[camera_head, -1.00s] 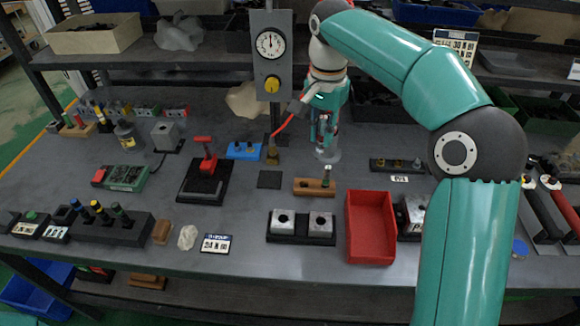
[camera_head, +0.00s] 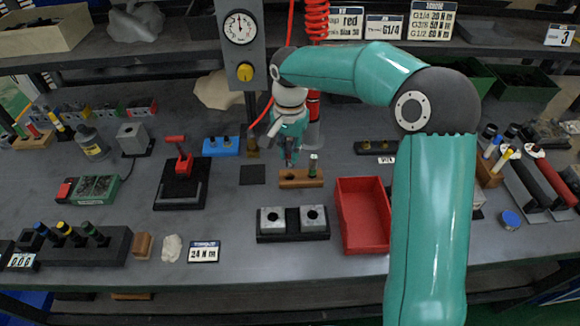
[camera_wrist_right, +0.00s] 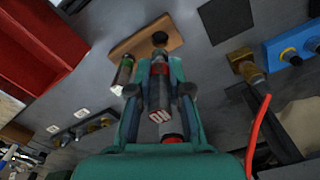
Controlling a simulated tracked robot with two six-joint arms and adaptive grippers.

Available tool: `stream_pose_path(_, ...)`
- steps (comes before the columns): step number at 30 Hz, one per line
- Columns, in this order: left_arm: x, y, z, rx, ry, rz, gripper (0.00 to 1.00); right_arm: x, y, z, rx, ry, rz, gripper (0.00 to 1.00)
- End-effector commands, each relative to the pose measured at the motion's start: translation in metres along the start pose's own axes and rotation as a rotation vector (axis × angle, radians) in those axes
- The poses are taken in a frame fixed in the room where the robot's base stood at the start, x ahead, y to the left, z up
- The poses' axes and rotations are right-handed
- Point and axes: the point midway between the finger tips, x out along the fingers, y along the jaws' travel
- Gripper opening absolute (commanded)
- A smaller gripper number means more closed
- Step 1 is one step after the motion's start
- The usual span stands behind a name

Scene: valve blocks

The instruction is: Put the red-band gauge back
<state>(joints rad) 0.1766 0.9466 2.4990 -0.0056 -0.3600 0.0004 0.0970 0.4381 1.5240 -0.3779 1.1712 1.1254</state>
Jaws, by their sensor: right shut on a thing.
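The red-band gauge (camera_wrist_right: 160,88) is a dark cylinder with a red band and a white-lettered end. My right gripper (camera_wrist_right: 159,80) is shut on it. In the head view the right gripper (camera_head: 289,158) is just above and behind the left part of a wooden stand (camera_head: 292,183). In the wrist view the stand (camera_wrist_right: 139,42) has a dark round hole (camera_wrist_right: 160,38) in one end, close to the gauge's far end. I cannot tell whether they touch. A green-band gauge (camera_wrist_right: 122,75) stands in the stand's other end. My left gripper is not in view.
A red tray (camera_head: 363,214) stands right of the stand, and a block with two bored metal pieces (camera_head: 293,236) in front. A blue holder (camera_head: 221,147) is to the left. The gauge post (camera_head: 240,75) and red hose are close to the right arm.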

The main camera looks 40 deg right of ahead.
Motion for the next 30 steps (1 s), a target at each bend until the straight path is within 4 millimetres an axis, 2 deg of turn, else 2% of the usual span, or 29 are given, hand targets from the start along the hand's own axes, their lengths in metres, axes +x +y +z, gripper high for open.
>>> stream_pose_path(1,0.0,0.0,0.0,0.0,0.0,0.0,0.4,0.007,0.0,0.0,0.0,-0.001,0.002,0.0)
stream_pose_path(8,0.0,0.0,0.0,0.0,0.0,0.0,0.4,0.024,-0.001,0.001,-0.002,-0.001,0.002,0.0)
stream_pose_path(15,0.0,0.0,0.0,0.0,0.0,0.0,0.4,0.055,-0.001,0.001,-0.003,-0.001,0.001,0.0)
stream_pose_path(27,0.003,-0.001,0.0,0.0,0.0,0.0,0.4,0.062,-0.002,0.001,-0.004,0.0,-0.001,0.0)
stream_pose_path(28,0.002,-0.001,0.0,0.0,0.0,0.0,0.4,0.061,-0.002,0.001,-0.004,0.0,-0.001,0.23)
stream_pose_path(30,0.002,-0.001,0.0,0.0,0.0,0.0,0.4,0.06,-0.002,0.001,-0.004,0.0,-0.001,0.35)
